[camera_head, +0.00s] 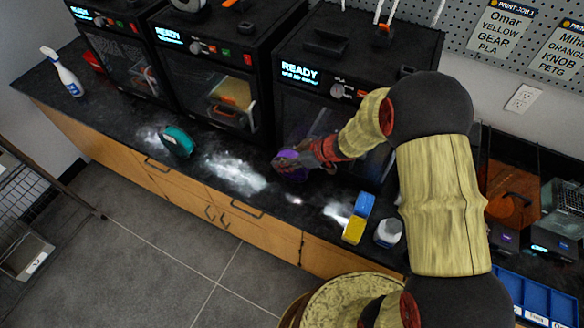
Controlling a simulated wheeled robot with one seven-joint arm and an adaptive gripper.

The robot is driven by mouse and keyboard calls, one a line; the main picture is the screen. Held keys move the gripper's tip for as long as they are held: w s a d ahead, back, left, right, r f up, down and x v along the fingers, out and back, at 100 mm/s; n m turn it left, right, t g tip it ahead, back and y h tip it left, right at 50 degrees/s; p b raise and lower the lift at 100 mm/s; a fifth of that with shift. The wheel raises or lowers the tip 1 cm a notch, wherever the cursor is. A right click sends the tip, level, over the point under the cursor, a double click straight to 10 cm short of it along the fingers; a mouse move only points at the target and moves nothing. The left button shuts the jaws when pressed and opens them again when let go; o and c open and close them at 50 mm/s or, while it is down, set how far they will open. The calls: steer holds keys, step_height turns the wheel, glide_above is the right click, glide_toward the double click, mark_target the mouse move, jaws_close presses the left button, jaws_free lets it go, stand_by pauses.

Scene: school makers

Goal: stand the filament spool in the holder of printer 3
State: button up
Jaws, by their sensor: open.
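A purple filament spool (294,175) stands on the black counter before the rightmost printer, partly hidden by my gripper. My gripper (287,161) is open, with its fingers at the top of the purple spool; whether they touch it cannot be told. A teal spool (176,141) stands on the counter farther left. Three black printers stand in a row: a left one (124,60), a middle one (213,85) and a right one (300,110) reading READY. No printer number can be read. Small red and white parts (383,30) show on the right printer's top; a holder cannot be made out clearly.
A white spray bottle (62,72) stands far left. Blue bins (535,300) lie at the lower right. The counter (232,172) between the two spools is clear.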

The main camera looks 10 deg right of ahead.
steer(key=shift+w+a+f, duration=0.15)
steer(key=shift+a+f, duration=0.05)
steer(key=shift+a, duration=0.05)
steer(key=shift+c, duration=0.7)
jaws_close()
